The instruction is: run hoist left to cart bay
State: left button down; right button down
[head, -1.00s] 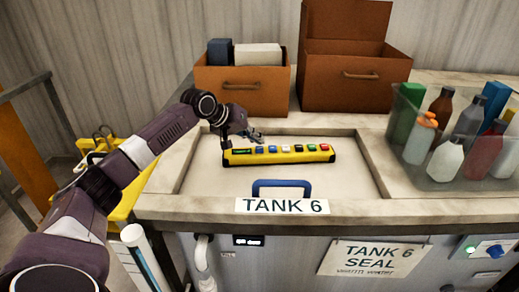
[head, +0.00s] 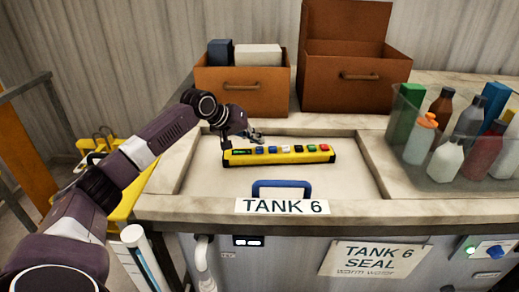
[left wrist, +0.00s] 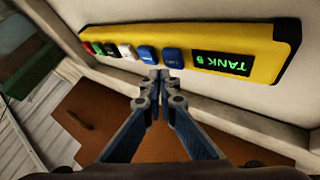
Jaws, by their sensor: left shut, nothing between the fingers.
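A yellow control pendant (head: 278,156) with a row of coloured buttons lies on the recessed top of the tank 6 counter. In the left wrist view the pendant (left wrist: 215,38) shows upside down, with a green-lettered display (left wrist: 223,65) reading TANK and a digit I cannot read surely. Two blue buttons (left wrist: 172,55) sit beside the display, then white, black, green and red ones. My left gripper (head: 258,138) is shut and empty, just behind the pendant; in the left wrist view its tips (left wrist: 159,75) are close to the blue buttons. I cannot tell whether they touch. My right gripper is out of view.
Two brown boxes (head: 355,82) stand at the back of the counter. A clear bin (head: 450,175) of bottles stands at the right. A blue handle (head: 281,186) is in front of the pendant. Yellow equipment (head: 122,203) and a rail are at the left, beside my arm.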

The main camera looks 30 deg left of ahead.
pick_arm(q)
jog(key=shift+f, duration=0.2)
jog(key=shift+f, duration=0.15)
